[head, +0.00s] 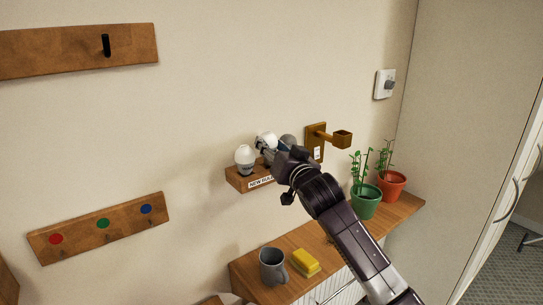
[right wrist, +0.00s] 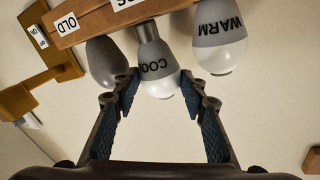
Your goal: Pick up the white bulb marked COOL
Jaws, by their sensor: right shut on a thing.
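The white bulb marked COOL (right wrist: 158,72) is between the fingers of my right gripper (right wrist: 159,82), which is shut on it. Its grey neck points to the wooden holder (right wrist: 90,22); I cannot tell whether its base is clear of it. A white bulb marked WARM (right wrist: 221,48) is beside it, and a plain grey bulb (right wrist: 106,62) is on the other side. In the head view, my right gripper (head: 277,153) partly hides the holder (head: 236,180), the COOL bulb (head: 265,139) and the grey bulb (head: 288,141). The WARM bulb (head: 245,158) stands clear to the left. My left gripper is not in view.
Below, a wooden shelf (head: 322,255) bears a grey mug (head: 271,266), a yellow block (head: 305,262) and plants in green (head: 366,202) and red pots (head: 391,185). A peg board (head: 100,226) hangs at left.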

